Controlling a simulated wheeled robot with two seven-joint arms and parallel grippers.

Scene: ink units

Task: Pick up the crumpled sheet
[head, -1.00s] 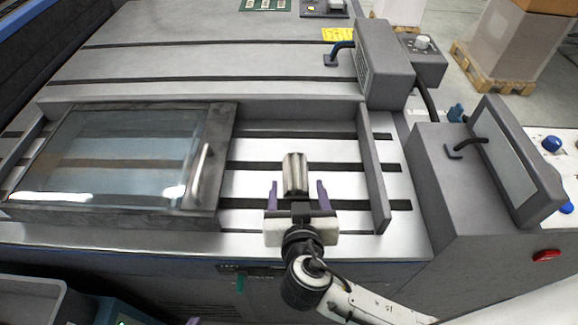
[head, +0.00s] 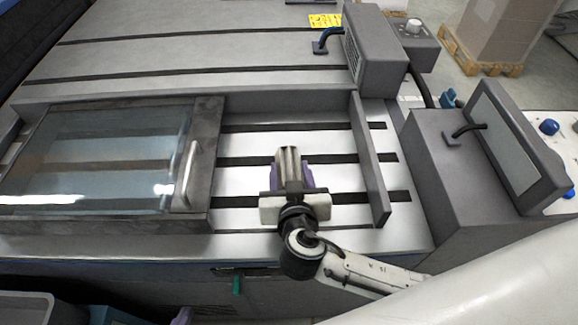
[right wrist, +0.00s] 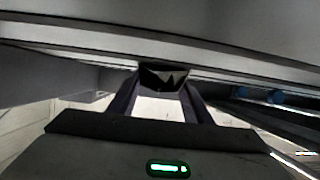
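A narrow, grey, folded piece (head: 289,158), which I take to be the crumpled sheet, stands on the slotted metal bed. My right gripper (head: 291,178) reaches in from the bottom right, with its purple fingers on either side of the piece. In the right wrist view the dark, jagged-edged piece (right wrist: 164,77) lies at the fingertips of my right gripper (right wrist: 163,85). The fingers look apart; whether they touch the piece is unclear. Only a small purple tip of my left gripper (head: 182,317) shows at the bottom edge.
A glass-covered frame with a handle (head: 187,172) lies left of the piece. An upright grey rail (head: 370,165) stands to the right, and a low wall (head: 290,101) behind. A grey control box (head: 378,55) and a tilted panel (head: 515,140) are further right.

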